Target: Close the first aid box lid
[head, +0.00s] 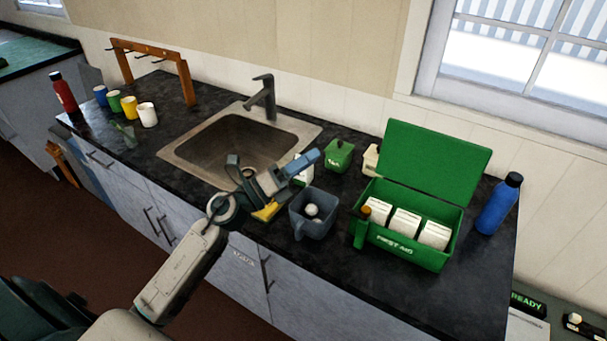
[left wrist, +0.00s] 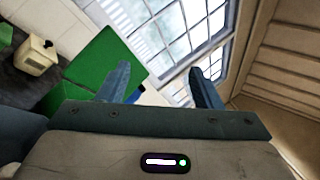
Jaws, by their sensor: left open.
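The green first aid box (head: 400,258) stands on the dark counter, with several white packs inside. Its green lid (head: 437,160) stands open, raised at the back of the box. In the left wrist view the lid (left wrist: 95,75) shows as a green panel beyond the left finger. My left gripper (head: 306,162) is open and empty, above the counter to the left of the box and apart from the lid. Its two blue fingers (left wrist: 159,72) are spread in the left wrist view. My right gripper is not in view.
A grey mug (head: 313,222) with a white ball-like item and a small green bottle with an orange cap (head: 361,228) stand left of the box. A green canister (head: 338,156) and cream container (head: 371,160) stand behind. A blue bottle (head: 497,205) is right. The sink (head: 185,152) lies left.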

